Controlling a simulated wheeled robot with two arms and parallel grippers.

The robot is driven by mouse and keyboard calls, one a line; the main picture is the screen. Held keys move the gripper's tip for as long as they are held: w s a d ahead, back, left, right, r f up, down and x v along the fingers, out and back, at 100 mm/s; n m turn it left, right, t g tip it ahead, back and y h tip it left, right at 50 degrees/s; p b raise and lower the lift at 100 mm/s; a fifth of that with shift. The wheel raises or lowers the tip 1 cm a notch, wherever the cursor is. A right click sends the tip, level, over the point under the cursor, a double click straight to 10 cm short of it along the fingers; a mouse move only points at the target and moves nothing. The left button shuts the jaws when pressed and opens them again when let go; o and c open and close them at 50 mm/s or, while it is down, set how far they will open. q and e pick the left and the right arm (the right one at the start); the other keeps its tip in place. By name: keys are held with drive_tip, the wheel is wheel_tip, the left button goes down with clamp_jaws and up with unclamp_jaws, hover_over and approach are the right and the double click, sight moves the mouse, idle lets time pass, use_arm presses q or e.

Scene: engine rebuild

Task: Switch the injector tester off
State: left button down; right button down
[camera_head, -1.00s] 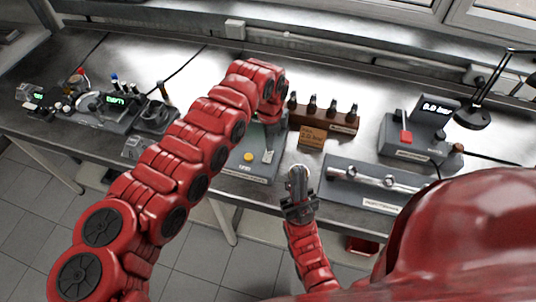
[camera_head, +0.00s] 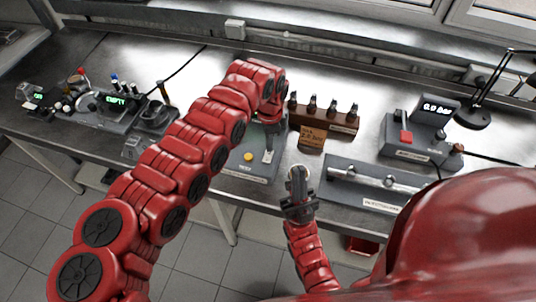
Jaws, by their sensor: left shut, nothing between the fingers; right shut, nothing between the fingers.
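A grey box with a yellow button (camera_head: 248,157) and a small pale lever switch (camera_head: 267,156) stands at the middle front of the bench; I take it for the injector tester (camera_head: 238,167). Its front label is too small to read surely. My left gripper (camera_head: 270,146) is shut and empty, pointing down just above the switch. I cannot tell whether it touches it. My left arm hides the box's left and back parts. My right gripper (camera_head: 298,172) is shut and empty at the bench's front edge, right of the box.
A rail fixture (camera_head: 365,184) and a display unit with a red switch (camera_head: 410,150) are further right. Another device with a green display (camera_head: 115,100) stands at left.

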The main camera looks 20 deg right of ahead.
use_arm(q)
drive_tip(key=shift+f+b, duration=0.7)
drive_tip(key=shift+f, duration=0.25)
idle(0.6)
drive_tip(key=shift+r, duration=0.15)
drive_tip(key=shift+r+p, duration=0.4)
drive_tip(key=shift+r, duration=3.05)
